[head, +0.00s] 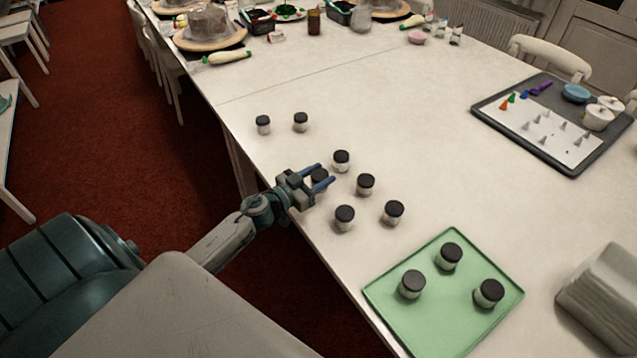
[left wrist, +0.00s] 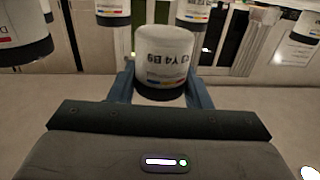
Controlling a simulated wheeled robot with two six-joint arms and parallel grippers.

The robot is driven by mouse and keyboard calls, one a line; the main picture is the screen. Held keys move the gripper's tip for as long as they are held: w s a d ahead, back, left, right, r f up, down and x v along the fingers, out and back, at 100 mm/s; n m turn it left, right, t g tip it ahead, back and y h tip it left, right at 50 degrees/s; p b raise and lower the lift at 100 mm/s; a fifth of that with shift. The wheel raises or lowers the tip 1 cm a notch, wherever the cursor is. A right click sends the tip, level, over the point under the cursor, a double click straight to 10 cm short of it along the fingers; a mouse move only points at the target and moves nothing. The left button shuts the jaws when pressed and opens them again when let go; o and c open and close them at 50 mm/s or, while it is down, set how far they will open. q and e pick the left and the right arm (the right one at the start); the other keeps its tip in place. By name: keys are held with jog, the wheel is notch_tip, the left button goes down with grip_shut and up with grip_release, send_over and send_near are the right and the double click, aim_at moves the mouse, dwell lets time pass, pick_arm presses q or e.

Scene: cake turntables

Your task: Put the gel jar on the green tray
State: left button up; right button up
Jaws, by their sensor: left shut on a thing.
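The jars are small and white with black lids, and all look alike; I cannot read which one is gel. My left gripper (head: 325,177) is shut on one jar (head: 319,176) near the table's left edge. In the left wrist view this held jar (left wrist: 166,62) sits between the fingers, its label upside down in the picture. The green tray (head: 440,325) lies at the table's near edge, to the right of and nearer than my gripper. Three jars stand on it: one at the back (head: 450,255), one left (head: 411,284), one right (head: 488,292). My right gripper is not in view.
Close by the held jar stand other jars (head: 341,160), (head: 365,184), (head: 344,217), (head: 393,211). Two more (head: 263,124), (head: 300,121) stand farther back. A dark tray (head: 483,108) with piping tips lies at right. A grey stack (head: 605,295) stands right of the green tray.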

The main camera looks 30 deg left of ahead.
pick_arm(q)
jog(key=shift+s+f, duration=0.15)
jog(key=shift+f, duration=1.25)
jog(key=shift+f, duration=0.1)
jog(key=shift+f, duration=0.15)
jog(key=o, duration=1)
